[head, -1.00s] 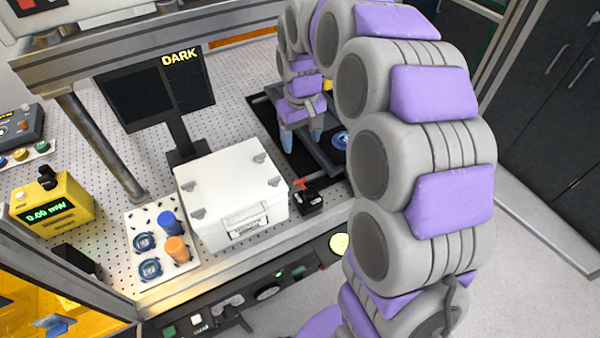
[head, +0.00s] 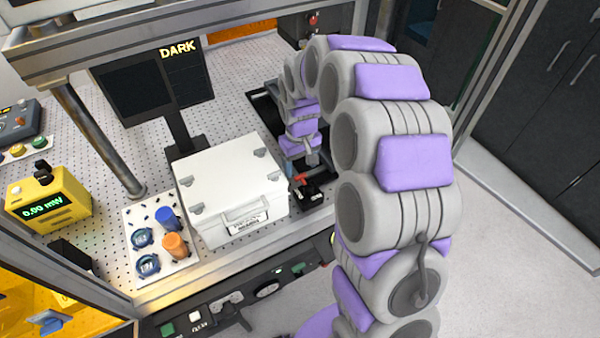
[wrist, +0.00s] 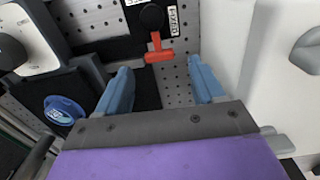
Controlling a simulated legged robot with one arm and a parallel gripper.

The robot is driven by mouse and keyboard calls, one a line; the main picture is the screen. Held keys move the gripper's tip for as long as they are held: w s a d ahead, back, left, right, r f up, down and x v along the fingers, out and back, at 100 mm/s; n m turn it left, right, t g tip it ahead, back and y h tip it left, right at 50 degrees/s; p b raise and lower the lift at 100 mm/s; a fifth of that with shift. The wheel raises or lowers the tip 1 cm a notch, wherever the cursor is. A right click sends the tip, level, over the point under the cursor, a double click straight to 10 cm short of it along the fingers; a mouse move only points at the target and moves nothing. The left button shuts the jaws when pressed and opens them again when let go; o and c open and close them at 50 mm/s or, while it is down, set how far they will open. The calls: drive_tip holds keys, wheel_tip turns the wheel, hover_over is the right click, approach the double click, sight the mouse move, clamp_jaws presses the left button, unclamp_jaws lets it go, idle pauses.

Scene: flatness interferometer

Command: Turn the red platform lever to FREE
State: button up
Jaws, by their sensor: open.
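The red platform lever (wrist: 158,50) shows in the wrist view as a small red T-shaped handle on a black block (wrist: 148,18) with white labels, only partly readable. In the head view the red lever (head: 300,178) and its black base (head: 312,194) sit just right of the white case, partly behind my gripper. My gripper (wrist: 162,82) is open and empty, its two blue fingers apart. In the wrist view the lever lies ahead of the fingertips, between their lines, and nothing is between the fingers. In the head view my gripper (head: 302,172) is close to the lever.
The white case (head: 230,190) stands close beside the lever, and in the wrist view it (wrist: 270,60) fills the right side. A dark device with a white dial (wrist: 25,40) and a blue round part (wrist: 62,108) are at left. Perforated board lies between.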

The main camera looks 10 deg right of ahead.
sight(300, 175)
drive_tip(key=shift+f, duration=1.9)
drive_tip(key=shift+c, duration=0.3)
drive_tip(key=c, duration=1)
